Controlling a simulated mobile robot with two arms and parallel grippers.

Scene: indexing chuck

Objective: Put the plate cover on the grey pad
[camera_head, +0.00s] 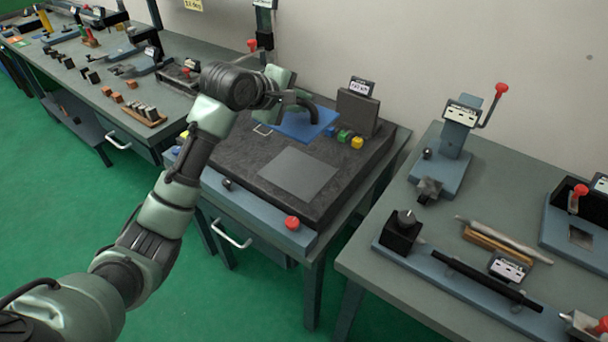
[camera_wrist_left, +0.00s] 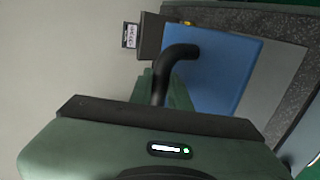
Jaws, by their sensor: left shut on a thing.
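The plate cover is a flat blue plate (camera_head: 305,124) with a black curved handle (camera_wrist_left: 178,58). My left gripper (camera_head: 290,98) is shut on the handle and holds the cover above the dark machine top, near its back. The grey pad (camera_head: 299,172) is a flat light-grey rectangle on the dark top, bare, nearer the front than the cover. My right gripper is not in view.
A dark block with a label (camera_head: 357,107) and coloured knobs (camera_head: 345,137) stand behind the pad, close to the cover. A red button (camera_head: 292,223) is on the front edge. The right bench (camera_head: 390,235) holds several fixtures across a gap.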

